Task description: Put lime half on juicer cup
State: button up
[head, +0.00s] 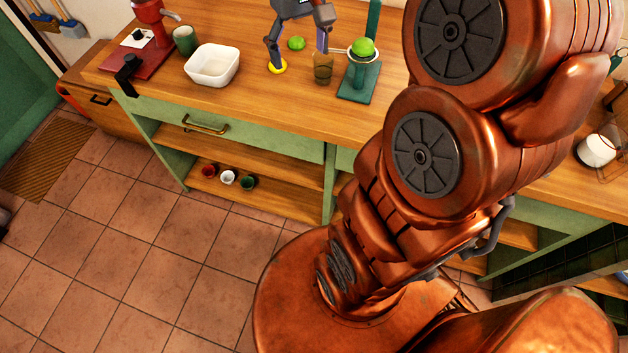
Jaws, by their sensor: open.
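The juicer (358,82) is a teal stand on the counter with an upright post. A bright green rounded lime piece (363,47) sits at its cup, under which a pale rim shows. A second green lime piece (296,43) lies on the counter to the left. My gripper (298,50) is open above the counter, its fingers spread to either side of that second piece in the picture. I cannot tell its height or whether it touches anything. A yellow round piece (278,67) shows at the left fingertip. The top of the gripper is cut off by the frame.
A brown cup (323,69) stands just left of the juicer. A white square bowl (212,66), a dark green cup (185,40) and a red machine (150,18) are farther left. Bare wood lies in front. My copper arm hides the counter's right part.

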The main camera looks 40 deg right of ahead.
jog(key=s+a+f, duration=0.3)
jog(key=s, duration=0.3)
jog(key=s+a+f+n, duration=0.1)
jog(key=s+a+f, duration=0.2)
jog(key=s, duration=0.3)
jog(key=s+a+f+g, duration=0.1)
jog(key=s+a+f, duration=0.2)
jog(key=s+a, duration=0.2)
jog(key=shift+s+f+n, duration=0.35)
jog(key=shift+s+n, duration=0.05)
jog(key=shift+s, duration=0.5)
